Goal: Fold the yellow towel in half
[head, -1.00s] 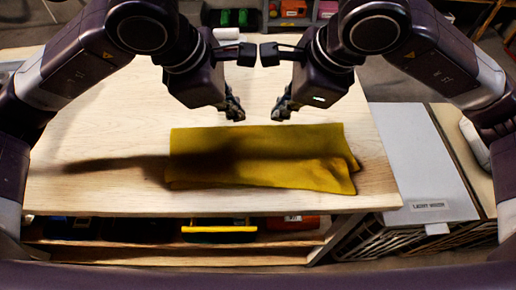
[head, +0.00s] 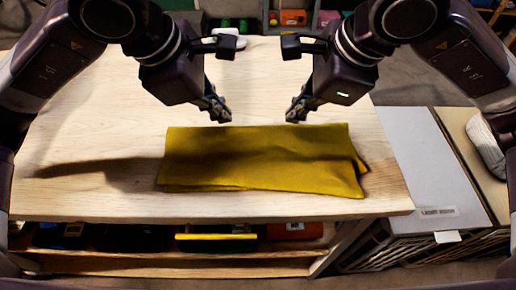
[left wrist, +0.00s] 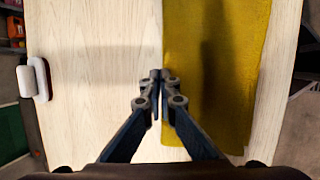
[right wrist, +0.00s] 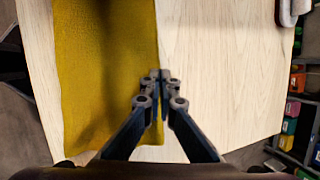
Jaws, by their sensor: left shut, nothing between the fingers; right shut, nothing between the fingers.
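The yellow towel (head: 260,165) lies on the wooden table as a wide, flat strip. Its layers show slightly offset at the right end and along the front left edge, so it looks doubled over. My left gripper (head: 222,116) is shut and empty above the towel's far edge, left of its middle. My right gripper (head: 293,116) is shut and empty above the same edge, to the right. The towel also shows in the left wrist view (left wrist: 215,70) and the right wrist view (right wrist: 105,70), with each gripper's fingertips over its edge.
A white object (left wrist: 36,78) sits near the table's edge in the left wrist view. A grey-topped hamper (head: 420,160) stands to the right. A shelf below the table holds several items.

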